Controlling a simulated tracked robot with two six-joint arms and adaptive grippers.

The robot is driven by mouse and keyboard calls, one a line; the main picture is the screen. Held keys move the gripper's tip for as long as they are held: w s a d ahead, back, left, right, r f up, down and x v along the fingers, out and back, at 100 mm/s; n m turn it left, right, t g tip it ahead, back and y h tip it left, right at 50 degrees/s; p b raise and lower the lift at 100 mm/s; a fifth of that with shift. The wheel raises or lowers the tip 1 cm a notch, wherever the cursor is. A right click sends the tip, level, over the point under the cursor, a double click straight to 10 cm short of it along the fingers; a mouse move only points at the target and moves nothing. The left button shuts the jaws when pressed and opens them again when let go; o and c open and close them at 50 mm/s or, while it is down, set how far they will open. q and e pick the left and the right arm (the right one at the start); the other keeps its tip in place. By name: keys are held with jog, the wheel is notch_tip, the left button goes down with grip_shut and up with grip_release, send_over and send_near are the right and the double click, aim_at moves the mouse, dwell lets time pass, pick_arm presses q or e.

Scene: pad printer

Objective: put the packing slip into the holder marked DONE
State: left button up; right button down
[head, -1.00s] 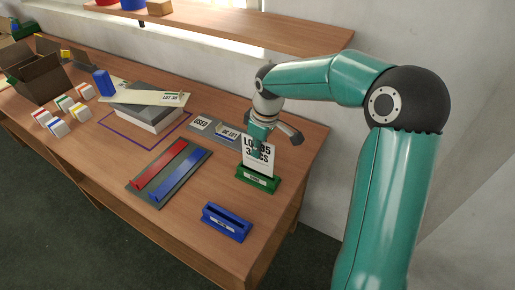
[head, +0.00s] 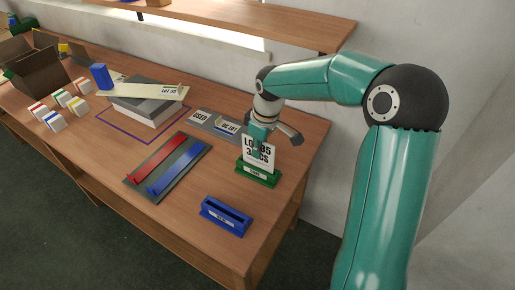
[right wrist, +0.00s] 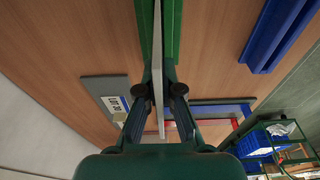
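The packing slip (head: 258,153) is a white upright card printed with a lot number and "3 PCS", partly covered by a finger. My right gripper (head: 257,147) is shut on it from above. The slip's lower edge is hidden in the green holder (head: 257,175), whose small front label is hard to read. In the right wrist view the slip (right wrist: 158,60) shows edge-on between my right gripper's fingers (right wrist: 158,88), in line with the slot between the green holder's walls (right wrist: 173,25). A blue holder (head: 226,216) stands nearer the front edge. My left gripper is not in view.
A grey plate (head: 210,124) with a "USED" label lies behind the green holder. A grey board with red and blue rails (head: 176,167) lies left. A grey-white block (head: 147,107), small boxes (head: 53,120) and a carton (head: 38,72) stand farther left. A shelf (head: 240,22) hangs behind.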

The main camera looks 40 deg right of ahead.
jog(key=shift+f, duration=0.2)
jog(key=c, duration=1.2)
grip_release()
jog(key=shift+c, duration=0.2)
jog(key=shift+r, duration=0.15)
jog(key=shift+r+p, duration=2.35)
jog(key=shift+r, duration=0.6)
